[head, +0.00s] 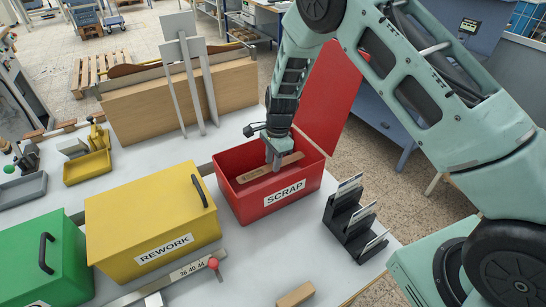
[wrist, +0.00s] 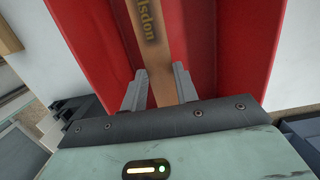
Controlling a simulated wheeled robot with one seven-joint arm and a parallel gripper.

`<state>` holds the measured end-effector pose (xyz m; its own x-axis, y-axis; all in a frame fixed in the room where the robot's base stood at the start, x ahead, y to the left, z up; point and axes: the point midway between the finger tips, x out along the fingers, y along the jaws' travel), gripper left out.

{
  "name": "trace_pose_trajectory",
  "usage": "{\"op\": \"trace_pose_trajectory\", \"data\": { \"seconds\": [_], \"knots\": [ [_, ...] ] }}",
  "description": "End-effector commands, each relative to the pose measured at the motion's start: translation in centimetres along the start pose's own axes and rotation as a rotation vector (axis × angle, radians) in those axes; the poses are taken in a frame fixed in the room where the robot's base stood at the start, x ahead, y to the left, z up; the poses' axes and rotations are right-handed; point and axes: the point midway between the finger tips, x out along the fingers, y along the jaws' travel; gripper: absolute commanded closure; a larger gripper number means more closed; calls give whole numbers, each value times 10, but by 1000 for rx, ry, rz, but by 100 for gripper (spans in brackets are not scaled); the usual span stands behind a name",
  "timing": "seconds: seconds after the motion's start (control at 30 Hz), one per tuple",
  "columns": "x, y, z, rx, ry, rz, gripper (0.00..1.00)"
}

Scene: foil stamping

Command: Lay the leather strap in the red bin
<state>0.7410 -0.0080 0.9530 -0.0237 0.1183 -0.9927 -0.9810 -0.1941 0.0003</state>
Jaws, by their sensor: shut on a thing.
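The red bin (head: 243,206), labelled SCRAP, stands on the table with its lid (head: 330,95) raised at the back right. The brown leather strap (head: 254,174) is stretched out inside the bin's opening. My gripper (head: 273,161) points down into the bin and is shut on the strap near its middle. In the wrist view, the strap (wrist: 150,45), with dark stamped letters, runs between the fingers (wrist: 158,88), with the red bin walls (wrist: 90,45) on both sides. I cannot tell whether the strap touches the bin floor.
A closed yellow REWORK box (head: 140,215) and a green box (head: 45,262) stand to the left. A black rack with cards (head: 350,225) is close on the right. A small tan block (head: 295,295) lies in front. Upright grey plates (head: 190,80) stand behind the bin.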

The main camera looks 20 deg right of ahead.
Motion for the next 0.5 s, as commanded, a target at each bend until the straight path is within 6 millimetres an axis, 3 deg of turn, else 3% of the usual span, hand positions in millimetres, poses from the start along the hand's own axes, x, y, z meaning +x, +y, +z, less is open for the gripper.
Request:
{"op": "trace_pose_trajectory", "data": {
  "seconds": [0.03,0.5],
  "knots": [
    [10,0,-1,0,0,1,91],
    [63,0,-8,-1,0,0,91]
  ]
}}
